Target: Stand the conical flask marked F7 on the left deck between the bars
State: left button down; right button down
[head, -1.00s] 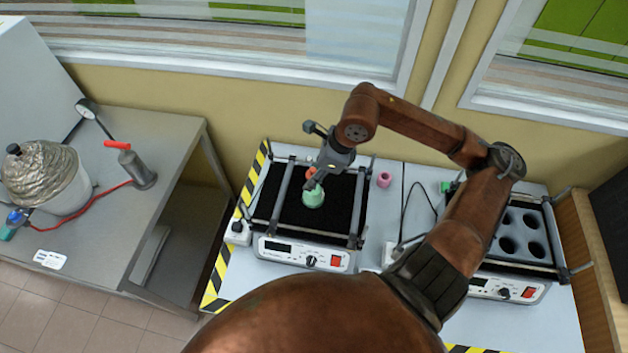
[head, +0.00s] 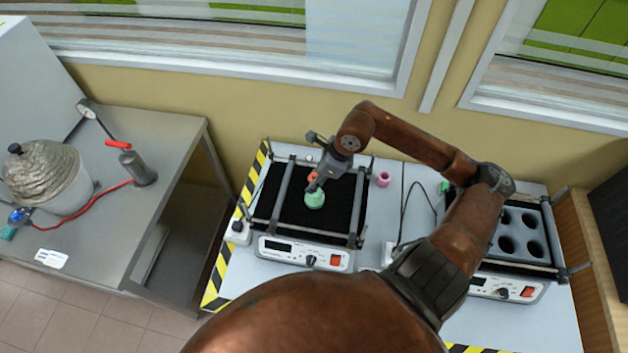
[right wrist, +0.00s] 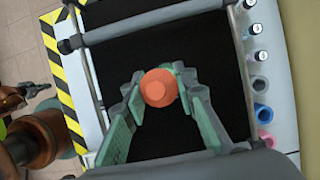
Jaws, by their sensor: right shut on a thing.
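The conical flask has a pale green body (head: 315,200) and an orange stopper; any F7 marking is too small to read. It is over the black left deck (head: 275,207), between the bars; I cannot tell whether its base touches the mat. My right gripper (head: 314,184) is shut on the flask near its neck. In the right wrist view the green-padded fingers (right wrist: 158,85) close from both sides around the orange stopper (right wrist: 157,87), which hides the body. My left gripper is out of the head view; a small dark claw of mine (right wrist: 38,92) shows in the right wrist view.
Metal bars (head: 283,190) flank the deck. A second unit (head: 521,232) with round holes stands on the right. Several capped vials (right wrist: 257,56) line the back edge. Side table (head: 112,230) at left.

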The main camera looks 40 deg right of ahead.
jog(key=c, duration=1.6)
grip_release()
jog(key=shift+f, duration=0.1)
jog(key=shift+r, duration=0.25)
jog(key=v, duration=1.2)
jog(key=shift+s+f, duration=0.1)
